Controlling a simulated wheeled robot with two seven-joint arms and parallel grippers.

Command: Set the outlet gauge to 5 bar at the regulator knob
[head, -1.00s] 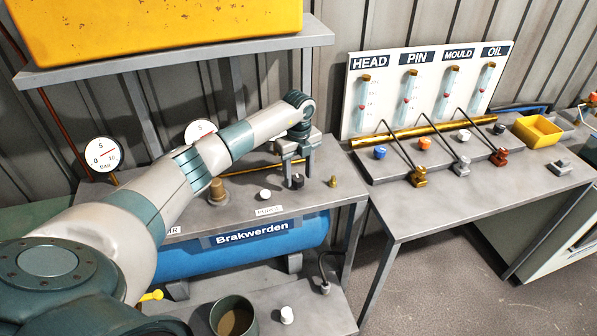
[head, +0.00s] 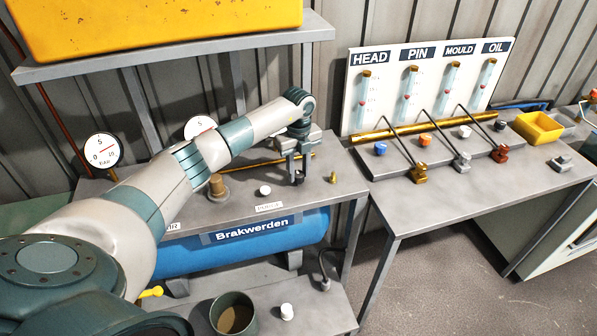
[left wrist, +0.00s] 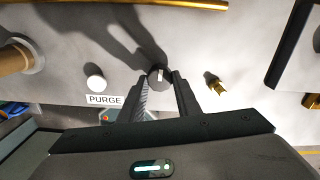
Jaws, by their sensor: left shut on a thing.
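The regulator knob is a small dark knob with a pale mark, seen in the left wrist view (left wrist: 158,77) on the grey bench top. My left gripper (head: 298,178) points down over it, and its fingers are closed on the knob's sides. The left wrist view also shows these fingers (left wrist: 160,88). A round white gauge (head: 103,150) marked 0 and 5, with a red needle, stands at the bench's left. A second white gauge (head: 198,125) is partly hidden behind my left arm, its needle not readable. Which is the outlet gauge is unclear. My right gripper is not in view.
A white button (left wrist: 95,82) beside the PURGE label (left wrist: 104,100) is left of the knob. A brass fitting (left wrist: 215,84) is close on the right. A brass rod (head: 265,167) runs behind.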

